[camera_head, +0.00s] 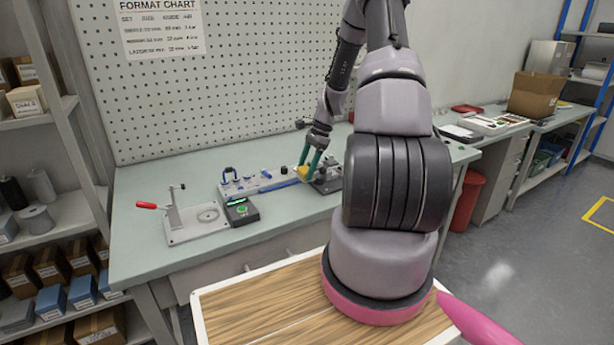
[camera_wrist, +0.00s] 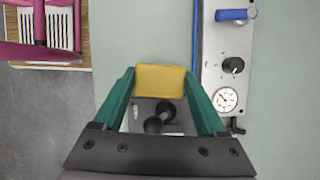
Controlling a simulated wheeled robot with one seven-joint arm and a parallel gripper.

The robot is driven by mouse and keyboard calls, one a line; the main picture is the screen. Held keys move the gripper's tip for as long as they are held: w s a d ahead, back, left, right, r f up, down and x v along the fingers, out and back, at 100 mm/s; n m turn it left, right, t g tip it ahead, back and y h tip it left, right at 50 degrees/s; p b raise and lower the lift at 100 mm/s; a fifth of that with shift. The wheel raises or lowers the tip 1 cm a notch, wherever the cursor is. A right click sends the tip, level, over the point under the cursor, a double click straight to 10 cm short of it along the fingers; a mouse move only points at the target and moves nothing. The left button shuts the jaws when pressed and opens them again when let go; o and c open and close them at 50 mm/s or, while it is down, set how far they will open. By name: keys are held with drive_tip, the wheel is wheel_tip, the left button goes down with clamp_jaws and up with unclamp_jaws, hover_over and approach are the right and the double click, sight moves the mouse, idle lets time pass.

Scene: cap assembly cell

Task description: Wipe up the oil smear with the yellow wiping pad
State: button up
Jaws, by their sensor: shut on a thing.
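The yellow wiping pad (camera_head: 303,172) is held between the green fingers of my gripper (camera_head: 310,156), over the workbench in the head view. In the wrist view the pad (camera_wrist: 160,80) spans the gap between the fingertips of my gripper (camera_wrist: 159,74). The gripper is shut on it. A grey metal fixture with a dark knobbed part (camera_wrist: 155,123) shows between the fingers, below the pad in the picture. I cannot make out the oil smear in either view. Whether the pad touches a surface is not clear.
A grey panel (camera_wrist: 231,55) with a gauge, knob and blue handle lies right of my gripper in the wrist view. On the bench (camera_head: 150,250) stand a red-handled clamp fixture (camera_head: 185,220) and a black box with a green light (camera_head: 240,212). A pegboard (camera_head: 250,80) rises behind.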

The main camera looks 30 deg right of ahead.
drive_tip(key=shift+r, duration=1.3)
drive_tip(key=shift+a, duration=0.1)
